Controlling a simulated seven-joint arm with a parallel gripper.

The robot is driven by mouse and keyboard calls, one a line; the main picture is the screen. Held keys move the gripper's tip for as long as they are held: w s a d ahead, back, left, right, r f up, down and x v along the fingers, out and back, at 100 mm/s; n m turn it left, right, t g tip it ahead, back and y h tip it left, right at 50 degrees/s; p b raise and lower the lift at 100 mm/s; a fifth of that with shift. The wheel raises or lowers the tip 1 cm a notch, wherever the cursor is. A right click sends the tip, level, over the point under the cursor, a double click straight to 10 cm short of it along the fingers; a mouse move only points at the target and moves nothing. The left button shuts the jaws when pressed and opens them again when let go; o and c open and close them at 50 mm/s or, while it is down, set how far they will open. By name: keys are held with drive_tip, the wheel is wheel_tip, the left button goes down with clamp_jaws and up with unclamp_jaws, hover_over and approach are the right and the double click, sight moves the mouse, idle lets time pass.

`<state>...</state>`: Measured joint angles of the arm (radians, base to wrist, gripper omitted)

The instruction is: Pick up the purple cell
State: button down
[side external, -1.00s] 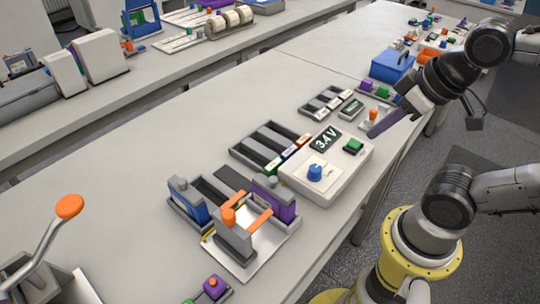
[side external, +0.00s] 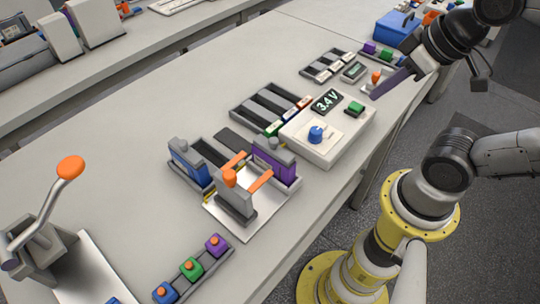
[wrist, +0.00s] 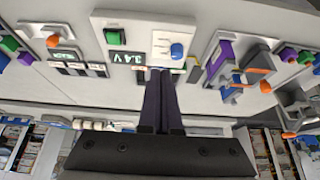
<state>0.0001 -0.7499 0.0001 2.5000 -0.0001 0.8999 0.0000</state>
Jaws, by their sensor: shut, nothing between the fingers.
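The purple cell (side external: 274,165) stands in the right side of a grey holder with an orange-handled clamp (side external: 236,190). In the wrist view the purple cell (wrist: 222,58) shows right of my fingers, partly covered by the fixture. A blue cell (side external: 190,164) stands in the holder's left side. My gripper (side external: 377,95) is shut and empty, beyond the white meter box and well apart from the purple cell. Its two dark fingers (wrist: 161,72) lie side by side in the wrist view.
The white meter box (side external: 306,147) reading 3.4 V, with a blue knob and green button, lies between my gripper and the holder. A tray of dark cells (side external: 262,112) sits beside it.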

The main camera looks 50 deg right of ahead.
idle(0.3)
drive_tip(key=c, duration=0.5)
unclamp_jaws()
